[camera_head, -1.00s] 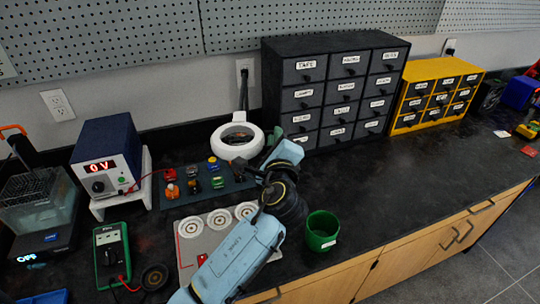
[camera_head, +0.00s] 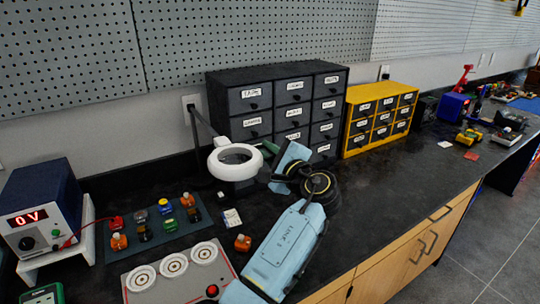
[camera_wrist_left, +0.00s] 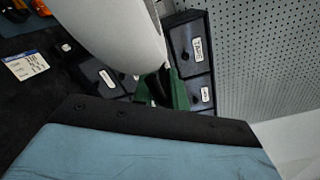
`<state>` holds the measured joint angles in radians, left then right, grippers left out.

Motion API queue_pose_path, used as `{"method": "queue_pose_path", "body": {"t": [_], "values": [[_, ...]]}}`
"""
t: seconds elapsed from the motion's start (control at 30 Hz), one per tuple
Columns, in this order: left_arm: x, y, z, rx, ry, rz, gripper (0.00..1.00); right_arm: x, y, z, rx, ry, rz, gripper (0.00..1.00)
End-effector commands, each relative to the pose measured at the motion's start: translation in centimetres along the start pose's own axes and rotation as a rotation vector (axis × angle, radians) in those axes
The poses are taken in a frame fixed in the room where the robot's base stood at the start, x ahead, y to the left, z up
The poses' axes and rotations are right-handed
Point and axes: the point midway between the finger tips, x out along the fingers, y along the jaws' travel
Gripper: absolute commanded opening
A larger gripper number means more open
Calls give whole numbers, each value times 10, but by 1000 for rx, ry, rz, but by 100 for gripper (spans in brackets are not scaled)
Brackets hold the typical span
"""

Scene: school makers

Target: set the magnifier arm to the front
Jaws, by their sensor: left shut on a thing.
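The magnifier is a white ring head (camera_head: 235,162) on a dark arm (camera_head: 201,119) that rises toward the wall, left of the black drawer cabinet. My left gripper (camera_head: 268,150) is at the right side of the ring; its green finger shows there, and the rest is partly hidden behind my blue wrist. In the left wrist view the green fingers (camera_wrist_left: 170,90) are closed against the lower edge of the white ring head (camera_wrist_left: 115,35). My right gripper is not in view.
A black drawer cabinet (camera_head: 272,78) and a yellow one (camera_head: 378,117) stand at the back. A board of coloured parts (camera_head: 150,233), a grey panel with round dials (camera_head: 185,283) and a power supply (camera_head: 42,212) lie left.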

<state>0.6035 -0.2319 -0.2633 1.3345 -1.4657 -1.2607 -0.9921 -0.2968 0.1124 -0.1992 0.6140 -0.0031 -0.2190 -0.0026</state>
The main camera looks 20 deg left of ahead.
Motion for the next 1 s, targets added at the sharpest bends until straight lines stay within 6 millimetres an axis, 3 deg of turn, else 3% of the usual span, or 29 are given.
{"method": "queue_pose_path", "body": {"t": [0.03, 0.23, 0.27, 0.37, 0.77, 1.0], "values": [[2, -7, 5, -7, -10, -11, 0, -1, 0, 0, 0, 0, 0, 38], [2, -8, 5, -7, -10, -13, 0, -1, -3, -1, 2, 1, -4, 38], [2, -8, 6, -7, -10, -13, 17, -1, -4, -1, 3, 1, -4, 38], [2, -8, 5, -7, -10, -13, 30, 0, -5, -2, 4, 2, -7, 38], [-1, -4, 2, -3, -3, -7, 31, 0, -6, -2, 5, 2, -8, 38], [-34, -4, 1, -4, -1, -7, 31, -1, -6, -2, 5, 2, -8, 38]]}}
